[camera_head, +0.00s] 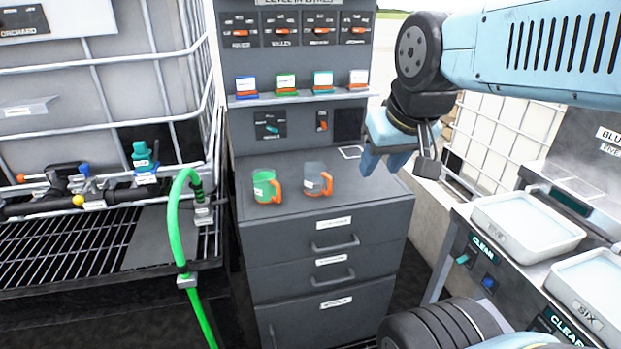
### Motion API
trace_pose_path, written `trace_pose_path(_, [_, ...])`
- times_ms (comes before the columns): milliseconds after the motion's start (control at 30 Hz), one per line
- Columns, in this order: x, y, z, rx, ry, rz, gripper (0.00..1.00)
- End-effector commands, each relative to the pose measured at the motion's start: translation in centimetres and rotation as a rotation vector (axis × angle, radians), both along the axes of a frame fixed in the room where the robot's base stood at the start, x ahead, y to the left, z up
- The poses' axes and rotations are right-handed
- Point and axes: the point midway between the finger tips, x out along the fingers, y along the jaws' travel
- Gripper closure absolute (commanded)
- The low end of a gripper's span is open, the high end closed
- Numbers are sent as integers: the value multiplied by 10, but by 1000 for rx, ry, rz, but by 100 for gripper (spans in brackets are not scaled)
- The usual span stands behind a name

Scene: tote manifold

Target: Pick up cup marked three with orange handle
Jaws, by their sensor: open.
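A green cup (266,187) with an orange handle stands upright on the grey cabinet top (350,208). A grey cup (315,181) with an orange handle stands just right of it, also upright. Both handles point right. Each cup has a small pale label, too small to read, so I cannot tell which is marked three. My gripper (383,168) hangs at the right side of the cabinet top, right of the grey cup and apart from it. It is open, and I see nothing held in it.
Small labelled blocks stand on a shelf (300,97) above the cabinet top. A caged tank (90,75) and a green hose (176,215) are on the left. Water-filled trays (528,226) stand on the right bench. The cabinet top's front right is clear.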

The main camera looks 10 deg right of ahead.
Motion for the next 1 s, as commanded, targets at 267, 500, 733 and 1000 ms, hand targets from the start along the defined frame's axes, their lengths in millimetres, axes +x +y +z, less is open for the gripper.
trace_pose_path(267, [3, -2, -5, -29, 33, 15, 39])
trace_pose_path(500, [19, -19, -38, -227, 236, 120, 16])
trace_pose_path(733, [40, -43, -68, -490, 462, 263, 16])
trace_pose_path(1000, [75, -62, -93, -814, 688, 449, 16])
